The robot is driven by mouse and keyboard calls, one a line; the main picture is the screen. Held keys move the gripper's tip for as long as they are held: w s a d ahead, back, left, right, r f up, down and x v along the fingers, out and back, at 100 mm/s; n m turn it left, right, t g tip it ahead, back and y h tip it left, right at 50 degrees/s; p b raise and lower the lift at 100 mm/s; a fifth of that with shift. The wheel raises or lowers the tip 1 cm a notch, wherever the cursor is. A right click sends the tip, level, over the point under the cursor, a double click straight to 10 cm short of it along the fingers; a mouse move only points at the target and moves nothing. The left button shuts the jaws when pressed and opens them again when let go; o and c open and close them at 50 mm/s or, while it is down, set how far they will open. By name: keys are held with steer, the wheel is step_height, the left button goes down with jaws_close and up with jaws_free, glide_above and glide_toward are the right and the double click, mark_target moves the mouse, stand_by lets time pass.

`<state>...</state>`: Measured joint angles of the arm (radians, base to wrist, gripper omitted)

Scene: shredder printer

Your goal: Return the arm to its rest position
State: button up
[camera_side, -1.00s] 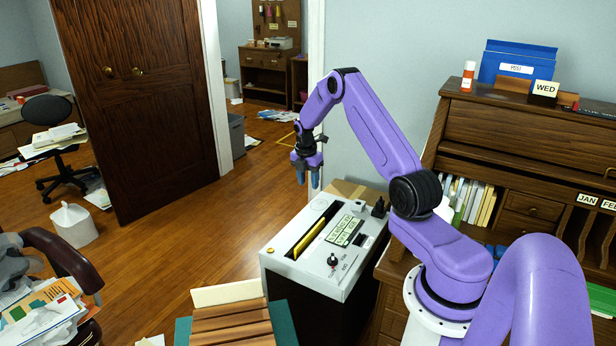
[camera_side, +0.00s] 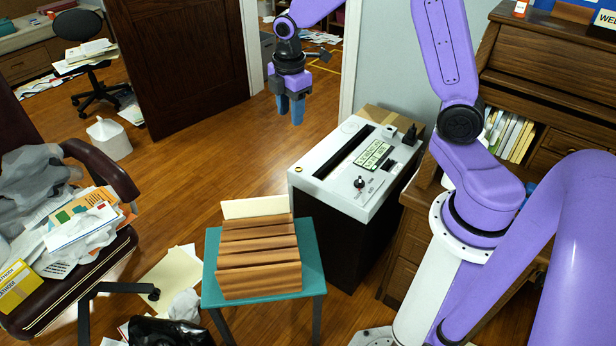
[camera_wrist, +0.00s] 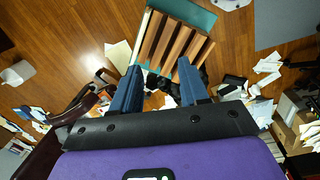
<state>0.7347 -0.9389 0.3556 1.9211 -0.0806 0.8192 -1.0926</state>
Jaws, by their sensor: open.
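My gripper (camera_side: 291,108) hangs in the air with its blue fingers pointing down, above and to the left of the shredder (camera_side: 350,170) in the side view. In the wrist view my gripper (camera_wrist: 160,85) shows its two blue fingers spread apart with nothing between them. The gripper is open and empty. The shredder has a white top with a dark slot, a green display and a dark knob. My purple arm runs up out of the top of the side view, so part of it is hidden.
A teal stool (camera_side: 312,255) bearing brown folders (camera_side: 258,262) stands in front of the shredder. A wooden desk (camera_side: 530,75) is at the right. A maroon chair (camera_side: 105,180) piled with papers is at the left. Loose papers lie on the floor. Open floor surrounds the white bin (camera_side: 110,138).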

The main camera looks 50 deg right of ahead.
steer(key=s+a+r+m, duration=0.1)
steer(key=s+a+r, duration=0.1)
steer(key=s+a, duration=0.45)
steer(key=s+a+r, duration=0.2)
steer(key=s+a, duration=0.1)
steer(key=s, duration=0.6)
steer(key=s+d+m+y, duration=0.1)
steer(key=s, duration=1.2)
steer(key=shift+s+d+m, duration=0.15)
steer(key=shift+s+m, duration=0.05)
steer(key=shift+m, duration=0.2)
steer(key=shift+o, duration=0.4)
